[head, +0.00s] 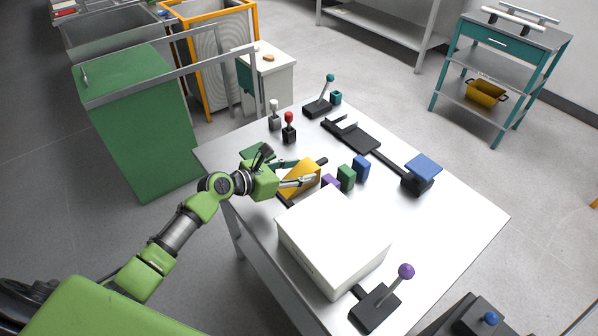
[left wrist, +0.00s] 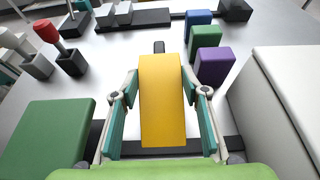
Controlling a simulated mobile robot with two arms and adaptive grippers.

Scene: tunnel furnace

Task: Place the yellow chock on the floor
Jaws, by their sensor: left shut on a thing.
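The yellow chock (head: 301,177) is at the left part of the white table (head: 440,221), between the fingers of my left gripper (head: 296,182). In the left wrist view the yellow chock (left wrist: 163,100) lies lengthwise between the two fingers of my left gripper (left wrist: 161,95), which are closed on its sides. Whether the chock touches the table cannot be told. Grey floor (head: 535,175) shows around the table. My right gripper does not show.
A white box (head: 335,240) stands close beside my left gripper. Purple, green (head: 346,176) and blue (head: 361,168) blocks stand beyond the chock. Several levers with knobs stand on the table, one purple-knobbed (head: 405,271). A green cabinet (head: 135,130) stands at the left.

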